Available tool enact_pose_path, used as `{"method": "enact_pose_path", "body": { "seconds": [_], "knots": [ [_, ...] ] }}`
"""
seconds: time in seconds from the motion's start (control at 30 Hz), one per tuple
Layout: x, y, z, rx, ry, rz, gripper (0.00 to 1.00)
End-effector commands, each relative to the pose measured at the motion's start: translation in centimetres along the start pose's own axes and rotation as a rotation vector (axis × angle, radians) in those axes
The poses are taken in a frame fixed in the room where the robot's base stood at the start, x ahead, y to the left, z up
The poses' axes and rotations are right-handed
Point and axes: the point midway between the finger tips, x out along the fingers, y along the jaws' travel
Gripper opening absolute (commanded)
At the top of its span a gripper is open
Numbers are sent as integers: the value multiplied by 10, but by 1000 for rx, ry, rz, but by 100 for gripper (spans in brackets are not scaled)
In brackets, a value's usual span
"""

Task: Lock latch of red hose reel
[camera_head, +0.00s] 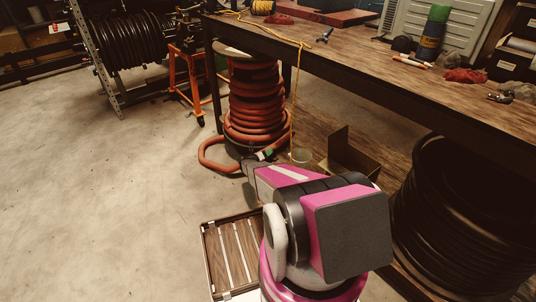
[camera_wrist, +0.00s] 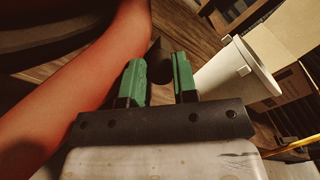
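The red hose reel (camera_head: 262,85) stands upright under the bench in the head view, with coils of red hose stacked around it and a loose loop at its foot. My gripper (camera_head: 264,154) is low, by the foot of the reel on its near side. In the wrist view, my gripper (camera_wrist: 160,68) has its two green fingers apart. A dark blocky part (camera_wrist: 160,62) shows in the gap between the fingertips. I cannot tell whether it is the latch or whether the fingers touch it. Thick red hose (camera_wrist: 95,90) runs close along the left of the fingers.
The bench edge (camera_head: 400,88) overhangs on the right. A yellow cord (camera_head: 295,95) hangs down. Open floor lies left.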

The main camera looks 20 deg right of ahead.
Motion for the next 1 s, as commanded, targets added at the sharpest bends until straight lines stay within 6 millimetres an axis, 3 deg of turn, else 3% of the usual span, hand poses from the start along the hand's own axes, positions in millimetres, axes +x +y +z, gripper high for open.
{"method": "enact_pose_path", "body": {
  "seconds": [0.6,1.0],
  "knots": [
    [1,2,-2,24,1,6,47],
    [0,-11,-18,342,3,3,47]
  ]
}}
